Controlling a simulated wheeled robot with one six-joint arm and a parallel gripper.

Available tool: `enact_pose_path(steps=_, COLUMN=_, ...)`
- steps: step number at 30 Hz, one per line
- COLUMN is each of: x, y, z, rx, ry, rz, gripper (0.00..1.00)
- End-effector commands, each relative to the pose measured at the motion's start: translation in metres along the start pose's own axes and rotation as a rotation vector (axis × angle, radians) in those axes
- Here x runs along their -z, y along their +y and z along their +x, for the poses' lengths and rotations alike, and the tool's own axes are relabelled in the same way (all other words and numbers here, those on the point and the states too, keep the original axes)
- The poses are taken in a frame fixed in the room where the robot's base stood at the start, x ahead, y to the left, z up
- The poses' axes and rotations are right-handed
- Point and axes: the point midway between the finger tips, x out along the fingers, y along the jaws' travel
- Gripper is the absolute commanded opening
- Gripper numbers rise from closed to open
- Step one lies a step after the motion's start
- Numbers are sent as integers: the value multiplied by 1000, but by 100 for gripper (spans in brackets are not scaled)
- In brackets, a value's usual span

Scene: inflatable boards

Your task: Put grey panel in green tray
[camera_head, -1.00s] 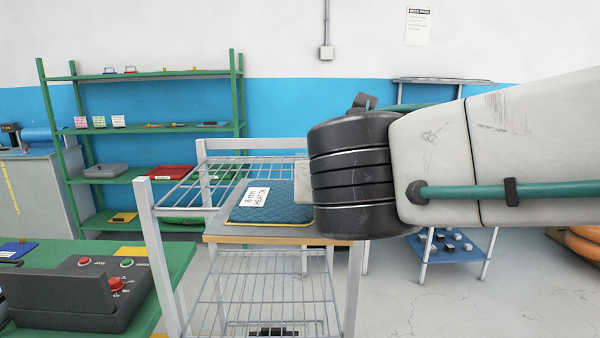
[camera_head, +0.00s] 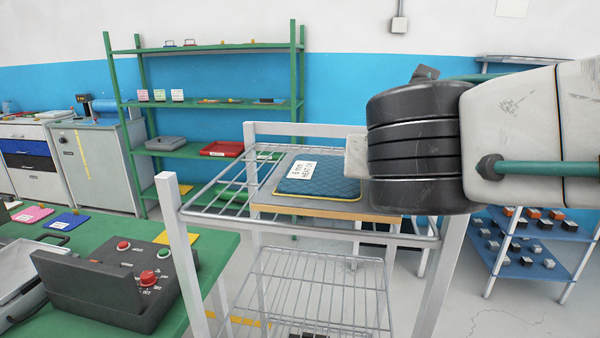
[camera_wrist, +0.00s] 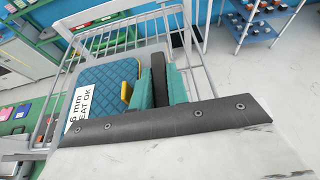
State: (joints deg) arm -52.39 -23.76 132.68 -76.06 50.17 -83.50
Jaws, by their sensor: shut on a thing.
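My gripper shows in the wrist view (camera_wrist: 158,88), its teal fingers shut on a dark, thin piece seen edge-on, which I take to be the grey panel (camera_wrist: 158,72). Most of its face is hidden from this angle. In the head view the fingers and panel are hidden behind my own wrist. A green tray (camera_head: 232,196) partly shows low on the green shelving, seen through the wire rack. My gripper is above the rack, apart from the tray.
A white wire rack (camera_head: 168,198) stands close in front. A red tray (camera_head: 222,149) and grey tray (camera_head: 166,143) sit on the shelving. A green table (camera_head: 205,250) with a control box (camera_head: 105,285) is at left.

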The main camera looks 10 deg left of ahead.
Motion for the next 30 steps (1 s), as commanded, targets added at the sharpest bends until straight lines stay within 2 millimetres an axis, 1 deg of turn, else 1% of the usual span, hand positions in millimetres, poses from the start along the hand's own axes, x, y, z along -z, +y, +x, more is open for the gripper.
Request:
enact_pose_path(steps=4, x=-2, y=-6, z=5, rx=11, ry=-1, rz=6, gripper=0)
enact_pose_path(steps=7, x=-6, y=-5, z=17, rx=16, ry=0, rz=7, gripper=0)
enact_pose_path(steps=11, x=-14, y=1, z=45, rx=18, ry=1, rz=7, gripper=0)
enact_pose_path(steps=18, x=-32, y=16, z=103, rx=16, ry=1, rz=6, gripper=0)
enact_pose_path(steps=21, x=-38, y=22, z=126, rx=14, ry=1, rz=4, gripper=0)
enact_pose_path(steps=25, x=-44, y=28, z=144, rx=12, ry=0, rz=5, gripper=0)
enact_pose_path(steps=28, x=-47, y=30, z=151, rx=10, ry=-1, rz=5, gripper=0)
enact_pose_path(steps=30, x=-43, y=30, z=154, rx=9, ry=0, rz=4, gripper=0)
